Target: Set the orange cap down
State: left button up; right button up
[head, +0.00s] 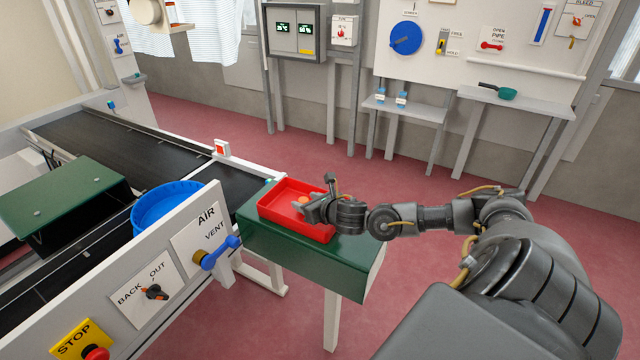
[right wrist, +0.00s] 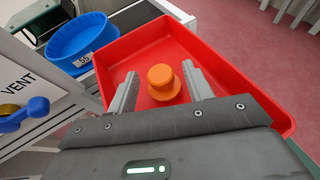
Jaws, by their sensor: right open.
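The orange cap (right wrist: 162,82) sits in the red tray (right wrist: 238,82), seen in the right wrist view. It has a round top above a wider rim and appears upright. My right gripper (right wrist: 160,88) is open, with one finger on each side of the cap and gaps showing. In the head view the red tray (head: 273,210) stands on a green-topped stand, and my right gripper (head: 308,202) is over it. Only a small part of the orange cap (head: 304,200) shows there, the rest hidden by the gripper. My left gripper is not in view.
The green stand (head: 345,262) holds the tray. A panel with a blue AIR VENT valve (head: 222,250) stands left of it, beside a blue round tub (head: 165,203) and a dark conveyor (head: 95,140). Shelves stand at the back wall, with red floor between.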

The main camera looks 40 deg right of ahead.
jog(key=b+v, duration=0.2)
jog(key=v, duration=0.7)
jog(key=shift+s, duration=0.15)
jog(key=shift+s+r, duration=0.15)
jog(key=shift+s, duration=0.1)
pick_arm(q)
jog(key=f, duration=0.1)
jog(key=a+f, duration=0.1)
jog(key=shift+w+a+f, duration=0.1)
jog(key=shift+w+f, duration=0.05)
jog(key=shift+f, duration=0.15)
